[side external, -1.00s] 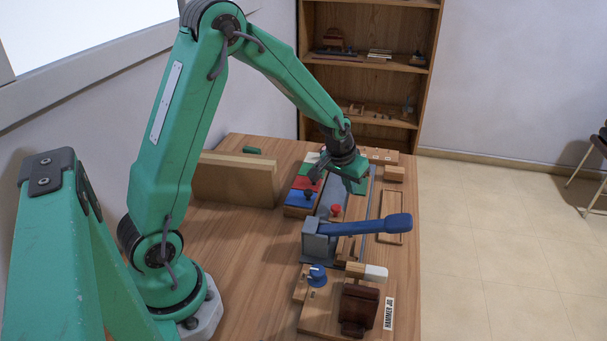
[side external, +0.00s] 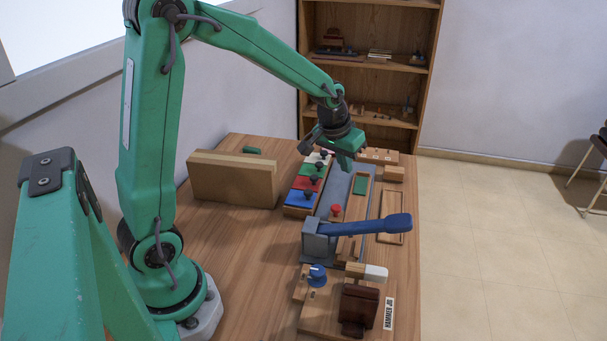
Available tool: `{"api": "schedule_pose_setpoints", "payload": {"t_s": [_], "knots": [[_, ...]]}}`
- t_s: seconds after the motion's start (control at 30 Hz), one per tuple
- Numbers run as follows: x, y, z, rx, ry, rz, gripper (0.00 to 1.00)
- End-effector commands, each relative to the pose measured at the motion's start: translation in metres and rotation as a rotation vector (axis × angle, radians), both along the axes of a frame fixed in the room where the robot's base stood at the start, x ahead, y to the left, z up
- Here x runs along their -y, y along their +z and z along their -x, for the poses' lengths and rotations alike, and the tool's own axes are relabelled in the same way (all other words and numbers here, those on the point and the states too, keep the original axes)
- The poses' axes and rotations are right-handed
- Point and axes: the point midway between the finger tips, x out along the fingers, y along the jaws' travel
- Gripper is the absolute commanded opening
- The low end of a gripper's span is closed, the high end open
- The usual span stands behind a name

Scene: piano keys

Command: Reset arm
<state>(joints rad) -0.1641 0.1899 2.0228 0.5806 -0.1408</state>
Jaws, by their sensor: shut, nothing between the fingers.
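My gripper (side external: 345,161) is at the end of my green arm, above the far part of the wooden table (side external: 240,235). It is shut and empty, and it hangs apart from the things below it.
A blue-handled lever (side external: 365,226) on a grey block stands nearer the camera. A hammer jig (side external: 345,305) sits at the front. A tall wooden block (side external: 233,181) stands at the left. An empty wooden frame (side external: 391,232) lies at the right. A shelf (side external: 363,75) stands behind the table.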

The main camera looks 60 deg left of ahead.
Motion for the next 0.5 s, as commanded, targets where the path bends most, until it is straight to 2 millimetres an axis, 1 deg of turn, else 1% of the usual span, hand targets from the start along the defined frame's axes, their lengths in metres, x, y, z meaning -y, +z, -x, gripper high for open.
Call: {"api": "schedule_pose_setpoints", "payload": {"t_s": [0.33,0.5], "knots": [[0.001,0.002,0.001,0.002,-0.002,0.0,0.0],[0.006,0.013,0.009,0.011,-0.016,-0.004,0.0]]}}
